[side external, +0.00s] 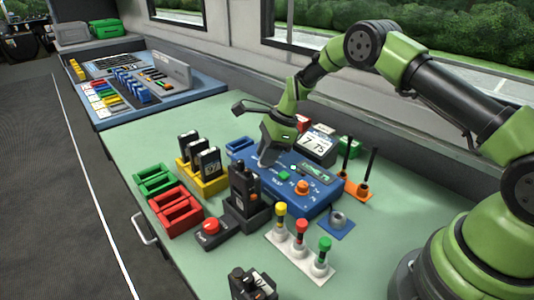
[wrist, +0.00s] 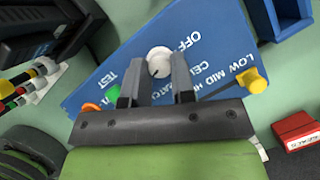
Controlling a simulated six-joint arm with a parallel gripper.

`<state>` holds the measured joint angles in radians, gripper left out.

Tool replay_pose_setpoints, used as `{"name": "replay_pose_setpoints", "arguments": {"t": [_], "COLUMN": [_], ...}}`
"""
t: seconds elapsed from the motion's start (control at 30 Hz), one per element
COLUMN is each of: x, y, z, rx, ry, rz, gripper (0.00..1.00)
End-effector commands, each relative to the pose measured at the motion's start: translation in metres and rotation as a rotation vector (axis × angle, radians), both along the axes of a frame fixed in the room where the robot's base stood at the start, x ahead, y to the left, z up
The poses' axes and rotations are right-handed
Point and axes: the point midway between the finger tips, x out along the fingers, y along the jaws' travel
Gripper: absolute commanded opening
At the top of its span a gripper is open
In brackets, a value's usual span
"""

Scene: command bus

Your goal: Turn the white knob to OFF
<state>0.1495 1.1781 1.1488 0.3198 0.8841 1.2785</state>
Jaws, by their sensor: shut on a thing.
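The white knob (wrist: 159,62) sits on the blue control panel (wrist: 215,32), with its round top showing between my fingertips in the wrist view. My gripper (wrist: 156,72) is shut on the knob, one finger on each side. A small dark mark shows on the knob's near side, but which label it points to is hard to tell. The white OFF label (wrist: 181,40) is printed beside the knob. In the side view, my gripper (side external: 268,158) is down at the left end of the blue panel (side external: 316,207), and it hides the knob there.
An orange knob (side external: 302,187) and a green button (side external: 284,175) are on the same panel. A black radio in a charger (side external: 244,190) stands close in front. A display box (side external: 317,143) stands behind.

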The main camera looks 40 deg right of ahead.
Motion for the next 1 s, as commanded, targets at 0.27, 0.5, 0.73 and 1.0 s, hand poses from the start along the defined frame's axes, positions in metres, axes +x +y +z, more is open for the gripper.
{"name": "replay_pose_setpoints", "arguments": {"t": [0.27,0.5,0.73,1.0], "x": [0.0025,0.004,0.0044,0.0046], "y": [-0.0012,-0.0012,-0.0008,-0.0006], "z": [-0.0005,-0.0002,-0.0001,0.0], "rx": [0.0,-0.001,-0.001,0.0], "ry": [-0.002,-0.002,-0.001,-0.001], "rz": [0.262,0.464,0.578,0.645], "gripper": [0.0,0.0,0.0,0.0]}}
